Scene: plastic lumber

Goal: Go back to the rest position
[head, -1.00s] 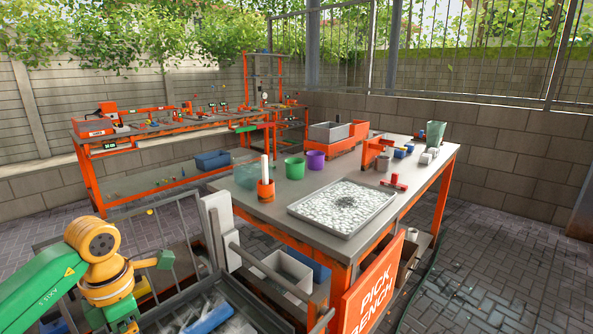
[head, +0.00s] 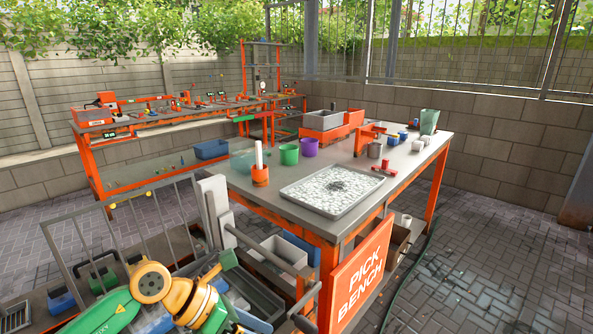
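The yellow and green links of my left arm come in at the bottom left of the head view, in front of the low shelving. The frame's lower edge cuts the arm off, and its gripper fingers do not show. My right arm and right gripper are not in view. I see nothing held.
The pick bench (head: 290,207) stands at the centre, bearing a tray of white pieces (head: 312,192), a green cup (head: 289,155) and a purple cup (head: 310,147). A metal railing (head: 85,228) and low bins stand near my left arm.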

